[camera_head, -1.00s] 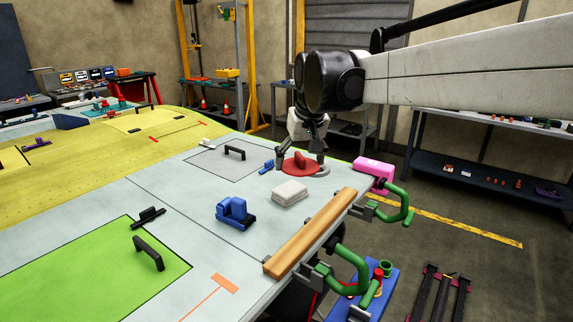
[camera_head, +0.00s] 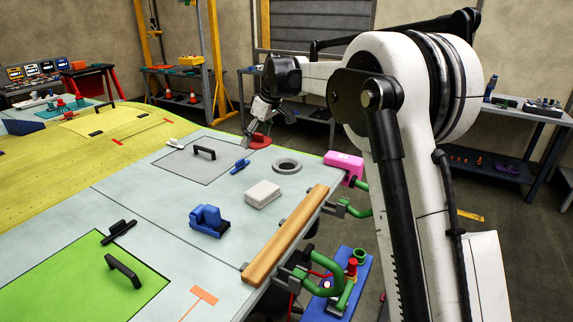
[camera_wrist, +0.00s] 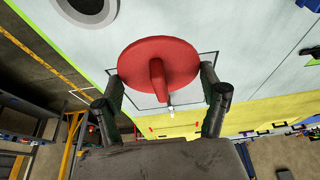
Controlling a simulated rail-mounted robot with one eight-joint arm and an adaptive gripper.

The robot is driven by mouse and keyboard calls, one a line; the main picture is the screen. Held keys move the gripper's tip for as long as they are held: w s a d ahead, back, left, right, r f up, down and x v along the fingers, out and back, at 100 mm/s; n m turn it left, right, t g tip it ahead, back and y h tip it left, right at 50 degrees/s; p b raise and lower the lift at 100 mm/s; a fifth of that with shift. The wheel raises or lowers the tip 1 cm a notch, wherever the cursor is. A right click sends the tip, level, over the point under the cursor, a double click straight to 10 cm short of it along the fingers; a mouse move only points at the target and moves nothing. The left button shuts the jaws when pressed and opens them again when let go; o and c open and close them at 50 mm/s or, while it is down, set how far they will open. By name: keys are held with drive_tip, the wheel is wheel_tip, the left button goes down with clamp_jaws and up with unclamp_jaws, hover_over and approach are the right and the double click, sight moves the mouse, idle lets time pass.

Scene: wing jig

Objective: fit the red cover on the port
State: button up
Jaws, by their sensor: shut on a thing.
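The red cover (camera_head: 259,141) is a round disc with a raised grip. In the wrist view the red cover (camera_wrist: 172,60) sits between the two fingers of my gripper (camera_wrist: 160,84), which are closed at opposite sides of its rim. In the head view my gripper (camera_head: 262,128) is beyond the port, towards the far edge of the table. The port (camera_head: 287,165) is a grey ring on the pale surface, uncovered and apart from the cover. It also shows at the upper left of the wrist view (camera_wrist: 88,9). The gap between cover and table is hard to judge.
A pale block (camera_head: 262,194), a blue block-like part (camera_head: 208,222) and a blue clip (camera_head: 240,166) lie near the port. A wooden bar (camera_head: 286,232), green clamps (camera_head: 318,283) and a pink block (camera_head: 344,167) line the table's right edge. A black handle (camera_head: 204,153) stands on the grey panel.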

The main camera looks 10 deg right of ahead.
drive_tip(key=shift+w+f, duration=0.15)
drive_tip(key=shift+w, duration=0.05)
drive_tip(key=p, duration=0.2)
hover_over(284, 167)
drive_tip(key=d, duration=0.1)
wheel_tip(284, 167, down, 7)
drive_tip(key=shift+r, duration=0.1)
drive_tip(key=shift+f+p, duration=0.35)
drive_tip(key=shift+f, duration=1.65)
drive_tip(key=shift+s, duration=0.1)
drive_tip(key=shift+f+b, duration=0.35)
drive_tip(key=shift+f, duration=0.05)
drive_tip(key=shift+s+f, duration=0.1)
drive_tip(key=shift+f, duration=0.1)
